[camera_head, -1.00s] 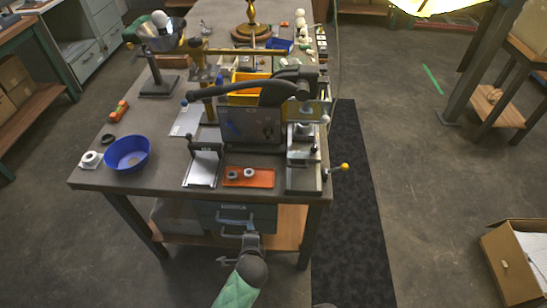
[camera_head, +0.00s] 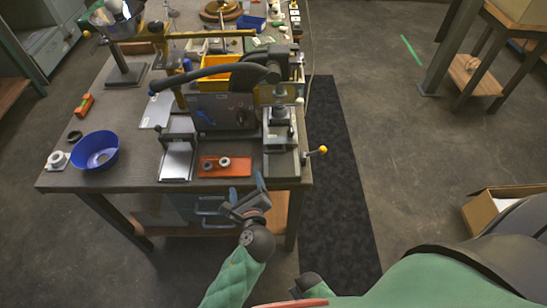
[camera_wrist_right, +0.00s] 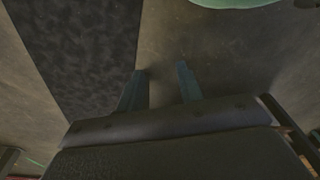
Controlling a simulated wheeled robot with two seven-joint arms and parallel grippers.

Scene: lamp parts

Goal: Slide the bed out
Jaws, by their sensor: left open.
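A dark boxy machine (camera_head: 222,112) with a long black curved handle stands on the workbench. A flat silver plate on a black frame (camera_head: 177,160) is at its front left. A grey metal slide block (camera_head: 281,160) with a yellow-knobbed lever (camera_head: 318,151) is at its front right. I cannot tell which part is the bed. My left gripper (camera_head: 247,190) is open and empty at the bench's front edge, below and left of the slide block, apart from it. My right gripper (camera_wrist_right: 160,82) is open and empty above the floor in the right wrist view.
An orange tray (camera_head: 223,166) with two small rings lies at the front of the bench (camera_head: 130,182). A blue bowl (camera_head: 95,150) is at left. A drawer handle (camera_head: 212,205) shows below the top. A cardboard box (camera_head: 482,208) stands on the floor at right; a dark mat (camera_head: 340,180) lies between.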

